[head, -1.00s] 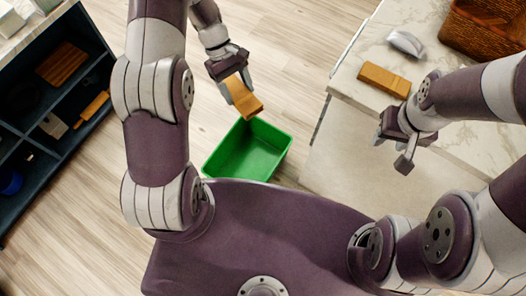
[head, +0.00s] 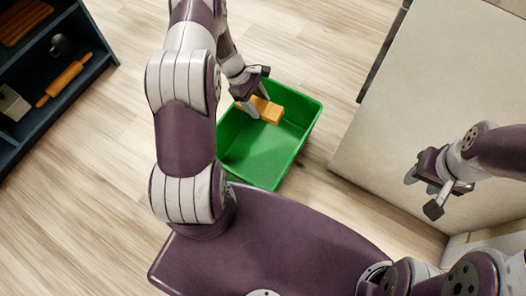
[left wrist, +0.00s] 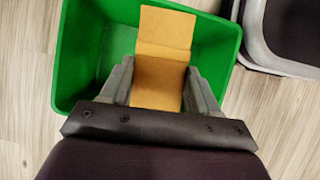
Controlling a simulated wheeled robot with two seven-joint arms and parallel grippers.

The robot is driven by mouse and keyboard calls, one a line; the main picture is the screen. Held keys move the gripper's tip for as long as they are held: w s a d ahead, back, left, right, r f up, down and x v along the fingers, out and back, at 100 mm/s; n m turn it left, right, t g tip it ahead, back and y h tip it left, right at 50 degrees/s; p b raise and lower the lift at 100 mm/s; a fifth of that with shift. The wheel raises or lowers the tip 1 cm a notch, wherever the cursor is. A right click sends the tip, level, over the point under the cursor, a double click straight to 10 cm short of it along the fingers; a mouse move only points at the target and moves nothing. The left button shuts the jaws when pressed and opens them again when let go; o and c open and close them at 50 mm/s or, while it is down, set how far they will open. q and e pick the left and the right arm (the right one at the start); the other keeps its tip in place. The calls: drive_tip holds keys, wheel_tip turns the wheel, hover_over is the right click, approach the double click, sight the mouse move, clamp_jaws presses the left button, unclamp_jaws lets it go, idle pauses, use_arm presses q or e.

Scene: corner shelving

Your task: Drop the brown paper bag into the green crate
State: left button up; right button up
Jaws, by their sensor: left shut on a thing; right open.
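The brown paper bag (head: 265,109) is orange-brown and shows over the far part of the green crate (head: 262,165) in the head view. My left gripper (head: 250,104) is shut on the bag. In the left wrist view the bag (left wrist: 163,55) sits between the two fingers of my left gripper (left wrist: 160,85), with the crate (left wrist: 75,55) behind it. I cannot tell exactly how far the bag is above the crate floor. The crate holds nothing else that I can see. My right gripper (head: 428,190) is open and empty at the right, away from the crate.
A dark shelf (head: 60,110) with a rolling pin (head: 60,84) stands at the upper left. A pale cabinet side (head: 420,90) stands right of the crate. Wooden floor (head: 130,150) lies clear between the shelf and my left arm.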

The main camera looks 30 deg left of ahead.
use_arm(q)
drive_tip(key=f, duration=0.1)
drive_tip(key=f+b, duration=0.1)
drive_tip(key=shift+a+f, duration=0.2)
drive_tip(key=shift+f, duration=0.1)
wheel_tip(320, 180, down, 6)
drive_tip(key=b, duration=0.5)
drive_tip(key=shift+r, duration=0.25)
use_arm(e)
wheel_tip(320, 180, down, 8)
drive_tip(key=shift+r, duration=0.2)
use_arm(q)
drive_tip(key=o, duration=1.1)
drive_tip(key=p+v, duration=0.5)
drive_tip(key=v, duration=0.6)
drive_tip(key=shift+s+a+r+p, duration=0.1)
drive_tip(key=shift+s+r+p, duration=0.05)
drive_tip(key=shift+r+p, duration=0.2)
drive_tip(key=shift+a+r, duration=0.3)
drive_tip(key=shift+r, duration=0.1)
use_arm(e)
wheel_tip(320, 180, up, 6)
